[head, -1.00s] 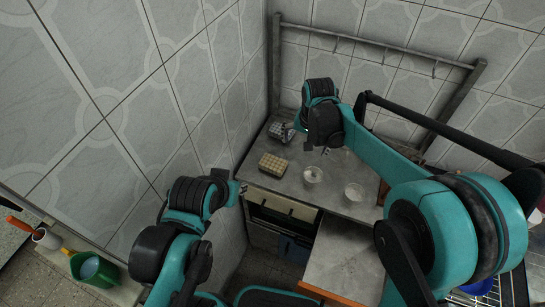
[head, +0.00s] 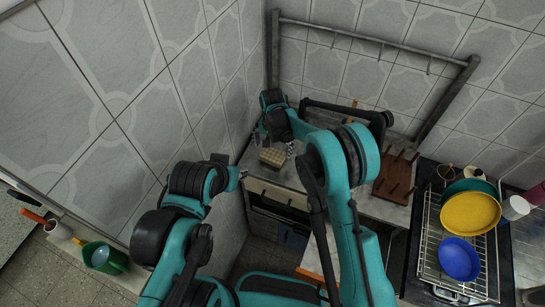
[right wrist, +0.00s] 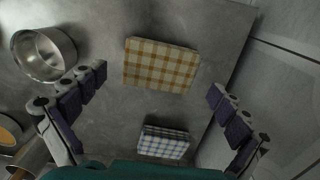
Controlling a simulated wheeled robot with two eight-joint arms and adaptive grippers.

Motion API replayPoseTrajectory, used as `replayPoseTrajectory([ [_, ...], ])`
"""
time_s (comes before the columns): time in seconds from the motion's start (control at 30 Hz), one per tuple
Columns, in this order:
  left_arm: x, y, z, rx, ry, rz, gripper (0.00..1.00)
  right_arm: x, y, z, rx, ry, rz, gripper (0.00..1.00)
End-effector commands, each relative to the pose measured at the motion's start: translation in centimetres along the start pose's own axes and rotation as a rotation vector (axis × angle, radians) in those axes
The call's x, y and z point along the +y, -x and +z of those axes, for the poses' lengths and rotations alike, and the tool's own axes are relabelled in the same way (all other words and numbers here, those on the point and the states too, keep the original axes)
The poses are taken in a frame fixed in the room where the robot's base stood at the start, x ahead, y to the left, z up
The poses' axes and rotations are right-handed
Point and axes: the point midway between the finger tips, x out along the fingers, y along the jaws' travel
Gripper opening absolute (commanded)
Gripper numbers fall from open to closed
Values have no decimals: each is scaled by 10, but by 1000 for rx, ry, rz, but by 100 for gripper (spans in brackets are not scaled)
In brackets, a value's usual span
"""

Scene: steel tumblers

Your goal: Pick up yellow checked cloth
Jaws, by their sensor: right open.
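The yellow checked cloth (right wrist: 161,65) is a folded square pad lying flat on the grey counter. In the head view the yellow checked cloth (head: 272,157) lies near the counter's left end. My right gripper (head: 271,140) is above the counter beside it. In the right wrist view my right gripper (right wrist: 156,88) is open and empty, its fingers wide apart on either side of the cloth and not touching it. A blue-and-white checked cloth (right wrist: 163,143) lies closer to the palm. My left gripper (head: 241,173) is low at the left, away from the cloth; its jaws are unclear.
A tiled wall (head: 180,90) borders the counter on the left. A wooden peg rack (head: 395,178) and a dish rack with a yellow plate (head: 470,213) are at the right.

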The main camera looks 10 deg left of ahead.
Motion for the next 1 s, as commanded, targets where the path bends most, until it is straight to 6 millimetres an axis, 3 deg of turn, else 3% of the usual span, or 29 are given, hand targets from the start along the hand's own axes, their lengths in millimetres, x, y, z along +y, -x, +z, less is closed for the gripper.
replayPoseTrajectory([
  [0.13, 0, -4, 3, 0, 0, 0, 31, 0, -24, 0, 0, 0, 0, 100],
  [0.37, 0, -4, 3, 0, 0, 0, 31, 0, -26, 0, 0, 0, 0, 100],
  [0.53, 0, -4, 3, 0, 0, 0, 31, 0, -26, 0, 0, 0, 0, 60],
  [1.0, 0, -3, 2, 0, 0, 0, 31, 0, -21, 0, 0, 0, 0, 59],
])
